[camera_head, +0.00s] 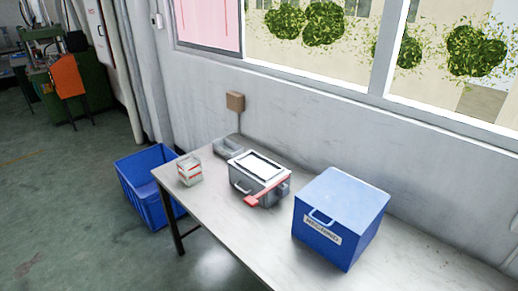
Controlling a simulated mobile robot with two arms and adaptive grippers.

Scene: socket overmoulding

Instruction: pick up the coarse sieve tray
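A grey box-like unit (254,183) with a white rectangular top and light side handles stands on the table. Its top may be the coarse sieve tray, but its mesh is too small to make out. A red bar-like part (266,196) lies at its front right. A shallow grey tray-like object (228,146) sits behind it, near the wall. I cannot tell for certain which of these is the coarse sieve tray. Neither of my grippers is in view.
A long pale table (222,208) runs along the wall. On it, a blue lidded box (330,232) stands to the right and a small white-and-red container (189,171) to the left. A blue crate (138,167) is on the floor. The table's front left is clear.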

